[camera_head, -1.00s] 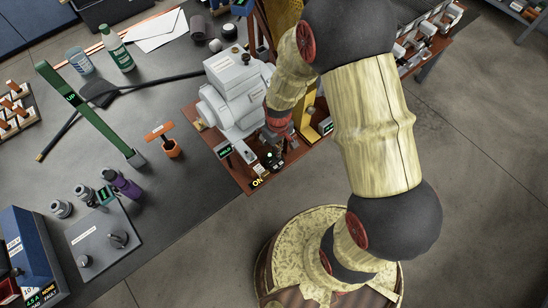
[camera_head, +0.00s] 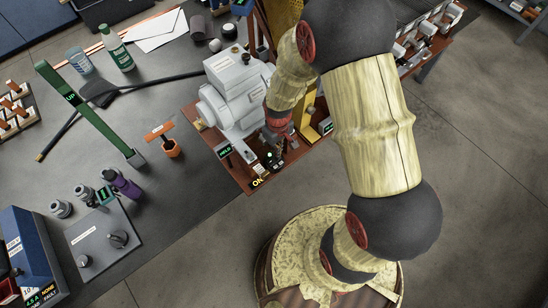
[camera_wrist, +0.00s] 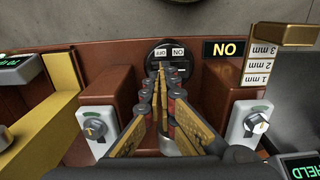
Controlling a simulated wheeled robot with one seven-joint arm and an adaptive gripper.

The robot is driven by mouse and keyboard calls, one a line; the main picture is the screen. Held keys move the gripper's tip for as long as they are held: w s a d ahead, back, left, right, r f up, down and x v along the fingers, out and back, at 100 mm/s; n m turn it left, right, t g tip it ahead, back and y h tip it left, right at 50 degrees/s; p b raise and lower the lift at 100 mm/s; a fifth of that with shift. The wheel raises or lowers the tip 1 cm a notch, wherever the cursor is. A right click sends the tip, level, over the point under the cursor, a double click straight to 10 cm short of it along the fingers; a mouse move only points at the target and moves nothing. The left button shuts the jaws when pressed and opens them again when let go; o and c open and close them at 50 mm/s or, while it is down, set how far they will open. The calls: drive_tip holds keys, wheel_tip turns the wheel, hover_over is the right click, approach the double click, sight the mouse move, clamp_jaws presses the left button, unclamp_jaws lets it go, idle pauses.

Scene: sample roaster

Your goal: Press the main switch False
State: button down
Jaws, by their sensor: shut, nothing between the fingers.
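The main switch (camera_wrist: 163,47) is a round black fitting on a brown wooden panel. It carries two white labels, OFF and ON, which appear upside down in the wrist view. My gripper (camera_wrist: 161,68) is shut and empty. Its fingertips overlap the lower part of the switch, just below the labels; whether they touch it I cannot tell. The lit sign beside the switch (camera_wrist: 226,48) reads ON, upside down; it also shows in the head view (camera_head: 258,183). In the head view my gripper (camera_head: 274,150) is at the front of the wooden base, and the switch is hard to make out.
Silver knobs on white plates (camera_wrist: 256,122) (camera_wrist: 97,127) flank my fingers on wooden blocks. A brass stepped gauge (camera_wrist: 262,66) stands right of the sign. The grey machine (camera_head: 238,90) sits beside my arm. An orange-handled tool (camera_head: 170,148) and a green lever (camera_head: 90,115) stand farther left.

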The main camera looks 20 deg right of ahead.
drive_tip(key=shift+f+b, duration=0.65)
drive_tip(key=shift+f, duration=0.45)
idle(0.5)
drive_tip(key=shift+r+p, duration=2.9)
drive_tip(key=shift+r, duration=0.7)
drive_tip(key=s+r+m+t, duration=0.1)
drive_tip(key=s+r, duration=0.3)
drive_tip(key=r, duration=0.8)
drive_tip(key=s+r+m+t, duration=0.1)
drive_tip(key=s+r, duration=0.4)
drive_tip(key=r, duration=0.7)
drive_tip(key=s+r+m+t, duration=0.1)
drive_tip(key=s+r+t, duration=0.2)
drive_tip(key=r, duration=0.9)
drive_tip(key=shift+s+r+m+t, duration=0.25)
drive_tip(key=shift+s+m+t, duration=0.05)
drive_tip(key=shift+s, duration=0.7)
